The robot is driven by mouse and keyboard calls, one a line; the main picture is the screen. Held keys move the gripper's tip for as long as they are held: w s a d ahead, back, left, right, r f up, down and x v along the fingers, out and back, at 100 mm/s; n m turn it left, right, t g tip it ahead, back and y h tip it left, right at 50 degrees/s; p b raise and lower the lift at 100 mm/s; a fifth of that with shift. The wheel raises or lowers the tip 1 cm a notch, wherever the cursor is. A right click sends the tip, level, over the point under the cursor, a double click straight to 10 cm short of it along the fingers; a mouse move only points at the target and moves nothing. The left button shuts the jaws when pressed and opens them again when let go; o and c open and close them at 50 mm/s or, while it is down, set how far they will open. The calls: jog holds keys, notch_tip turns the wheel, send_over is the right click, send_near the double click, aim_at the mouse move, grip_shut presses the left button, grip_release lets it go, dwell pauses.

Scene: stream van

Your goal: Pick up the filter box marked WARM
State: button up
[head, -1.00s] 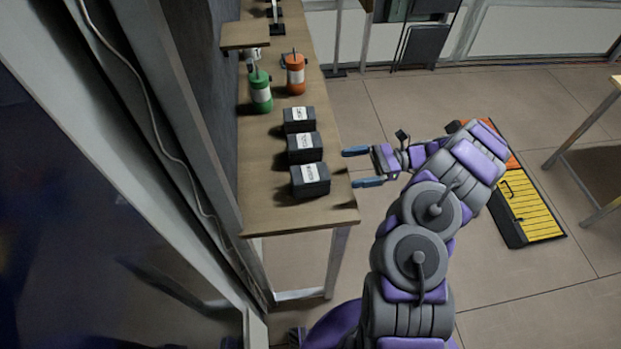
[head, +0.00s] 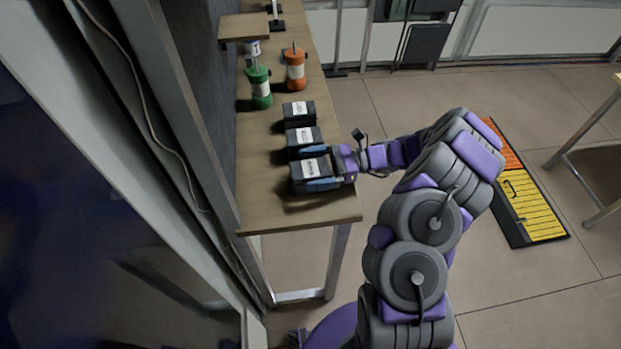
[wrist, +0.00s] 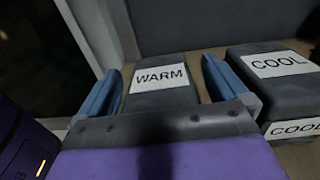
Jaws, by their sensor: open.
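The filter box marked WARM (wrist: 160,78) is a dark grey box with a white label, lying between the two blue fingers of my gripper (wrist: 162,95) in the wrist view. In the head view it is the nearest of three boxes (head: 309,169) on the wooden bench. My gripper (head: 317,169) reaches in from the right there, with one finger on each side of this box. The fingers are open. I cannot tell whether either finger touches the box. The fingers hide parts of its sides.
The box marked COOL (wrist: 278,65) stands right beside it; in the head view it is the middle box (head: 303,137). A third box (head: 298,112), a green canister (head: 260,88) and an orange canister (head: 295,70) stand farther back. A wall runs along the bench's left.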

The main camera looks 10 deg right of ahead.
jog(key=shift+a, duration=0.4)
jog(key=c, duration=1.2)
jog(key=shift+r, duration=0.1)
